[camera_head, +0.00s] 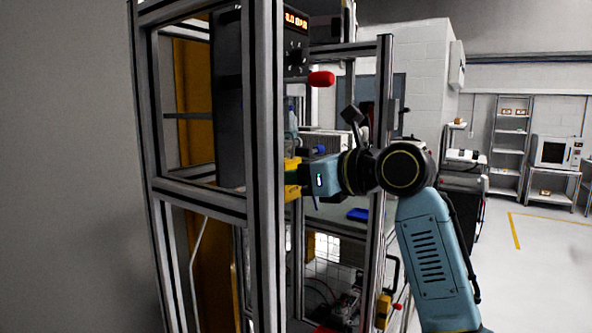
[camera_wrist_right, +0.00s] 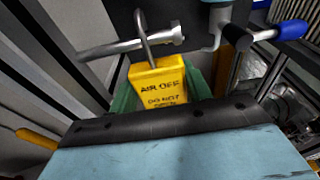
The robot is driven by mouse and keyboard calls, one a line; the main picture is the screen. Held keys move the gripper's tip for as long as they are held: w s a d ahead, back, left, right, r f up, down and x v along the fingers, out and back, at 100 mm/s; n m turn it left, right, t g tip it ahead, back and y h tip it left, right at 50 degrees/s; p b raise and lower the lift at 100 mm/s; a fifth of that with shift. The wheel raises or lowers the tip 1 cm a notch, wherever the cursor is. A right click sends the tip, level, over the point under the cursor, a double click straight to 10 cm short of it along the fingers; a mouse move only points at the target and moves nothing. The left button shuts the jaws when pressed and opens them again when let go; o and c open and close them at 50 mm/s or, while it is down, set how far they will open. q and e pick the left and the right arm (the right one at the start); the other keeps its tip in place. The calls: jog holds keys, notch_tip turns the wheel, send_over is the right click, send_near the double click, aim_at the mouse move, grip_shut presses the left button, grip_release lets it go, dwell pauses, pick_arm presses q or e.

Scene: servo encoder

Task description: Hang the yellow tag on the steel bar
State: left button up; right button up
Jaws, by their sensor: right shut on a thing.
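The yellow tag (camera_wrist_right: 157,82), with black lettering that begins "AIR OFF", is held between the green fingers of my right gripper (camera_wrist_right: 155,92). A grey wire hook (camera_wrist_right: 143,32) rises from its top. The steel bar (camera_wrist_right: 125,46) runs across just above the tag body, with its rounded end to the right. The hook crosses the bar in the picture; I cannot tell whether it is over the bar or only in front of it. In the head view the tag (camera_head: 291,180) is partly hidden behind a frame post, and the bar cannot be made out. My left gripper is not in view.
An aluminium profile frame (camera_head: 264,150) stands close around the gripper. A red knob (camera_head: 321,78) juts out above it. In the wrist view a blue-ended handle (camera_wrist_right: 291,29) is at the upper right and a dark-tipped lever (camera_wrist_right: 236,38) is beside the bar's end.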

jog(key=shift+f, duration=0.3)
jog(key=o, duration=1)
jog(key=shift+o, duration=0.2)
